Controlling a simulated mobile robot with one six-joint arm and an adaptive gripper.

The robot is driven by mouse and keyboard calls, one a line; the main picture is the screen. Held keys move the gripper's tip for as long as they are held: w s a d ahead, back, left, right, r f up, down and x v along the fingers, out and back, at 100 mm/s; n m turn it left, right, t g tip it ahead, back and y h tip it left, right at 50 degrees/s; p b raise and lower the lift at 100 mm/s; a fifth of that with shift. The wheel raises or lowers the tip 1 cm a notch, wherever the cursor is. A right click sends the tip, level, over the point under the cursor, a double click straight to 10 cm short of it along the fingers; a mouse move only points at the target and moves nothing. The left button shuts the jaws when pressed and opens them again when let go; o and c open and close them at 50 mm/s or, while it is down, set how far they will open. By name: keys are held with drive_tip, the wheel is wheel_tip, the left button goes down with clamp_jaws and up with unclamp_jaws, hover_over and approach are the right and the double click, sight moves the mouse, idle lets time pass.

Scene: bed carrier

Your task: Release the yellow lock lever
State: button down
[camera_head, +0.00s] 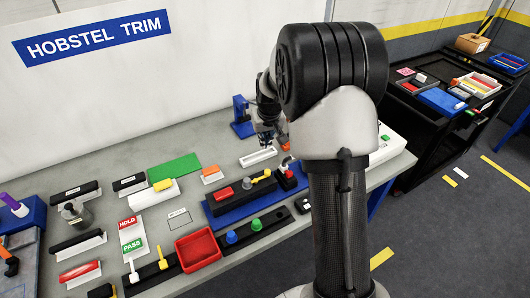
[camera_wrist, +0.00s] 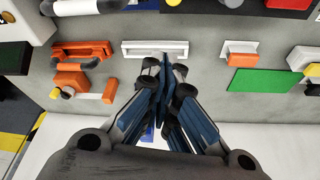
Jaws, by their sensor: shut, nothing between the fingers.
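A yellow lever (camera_head: 262,176) sits on the blue fixture (camera_head: 225,217), between a red block (camera_head: 224,194) and a black base with a red part (camera_head: 287,172). Yellow pieces, probably of this lever, show cut off at the top edge of the wrist view (camera_wrist: 232,3). My gripper (camera_head: 267,143) is behind the fixture, above the white tray (camera_head: 258,156) and apart from the lever. In the wrist view my gripper (camera_wrist: 165,65) has its fingertips together, with nothing between them. My arm hides part of the bench to the right.
An orange device (camera_wrist: 82,50) stands left of the white tray in the wrist view. An orange block (camera_wrist: 240,47) and a green panel (camera_wrist: 265,81) are to its right. Black rails with blue and green knobs (camera_head: 232,237) and a red bin (camera_head: 198,248) lie nearer the front.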

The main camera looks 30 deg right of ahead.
wheel_tip(320, 180, down, 9)
drive_tip(key=b, duration=0.3)
drive_tip(key=shift+s, duration=0.15)
drive_tip(key=shift+s+a, duration=0.1)
drive_tip(key=shift+s, duration=0.15)
